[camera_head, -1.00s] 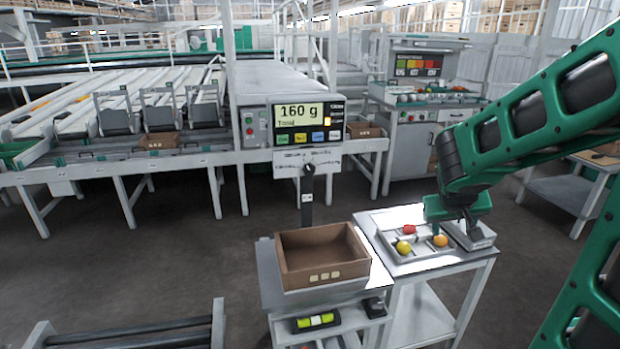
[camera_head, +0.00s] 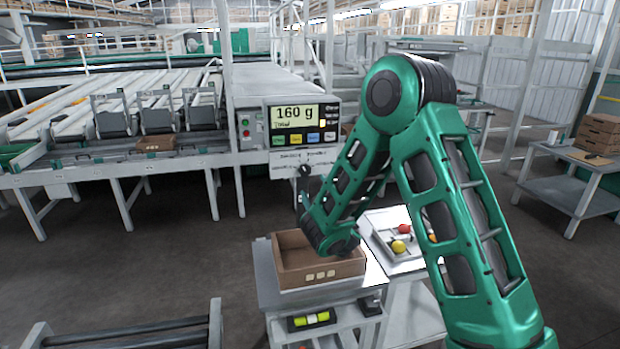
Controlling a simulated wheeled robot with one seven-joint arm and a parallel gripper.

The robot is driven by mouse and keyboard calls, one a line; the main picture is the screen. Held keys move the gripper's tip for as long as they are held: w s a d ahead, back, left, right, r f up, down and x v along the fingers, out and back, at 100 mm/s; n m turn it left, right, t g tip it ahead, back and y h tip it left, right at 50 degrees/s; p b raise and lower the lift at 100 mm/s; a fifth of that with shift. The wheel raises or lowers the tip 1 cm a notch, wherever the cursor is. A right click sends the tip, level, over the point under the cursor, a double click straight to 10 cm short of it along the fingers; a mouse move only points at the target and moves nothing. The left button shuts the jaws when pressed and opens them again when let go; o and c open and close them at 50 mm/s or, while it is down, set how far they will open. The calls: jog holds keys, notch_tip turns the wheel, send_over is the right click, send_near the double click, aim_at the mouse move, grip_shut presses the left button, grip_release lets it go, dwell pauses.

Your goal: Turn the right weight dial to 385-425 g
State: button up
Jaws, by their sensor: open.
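The weight display (camera_head: 298,115) reads 160 g, with coloured buttons under its screen. A pale scale plate (camera_head: 290,157) with small marks hangs below it. A dark dial knob (camera_head: 304,170) sits at the lower edge of this plate; its pointer setting is too small to read. Only one dial is discernible, and I cannot tell whether it is the right one. My forearm reaches down in front of the area right of and below the knob.
A brown crate (camera_head: 320,272) stands on a small table below the display, close under my arm. A tray (camera_head: 387,240) with a red and a yellow tomato is partly hidden by my arm. A side table (camera_head: 572,160) stands right. Floor at left front holds a roller frame (camera_head: 130,335).

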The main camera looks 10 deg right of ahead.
aim_at(306, 172)
jog(key=w, duration=1)
jog(key=shift+w, duration=0.3)
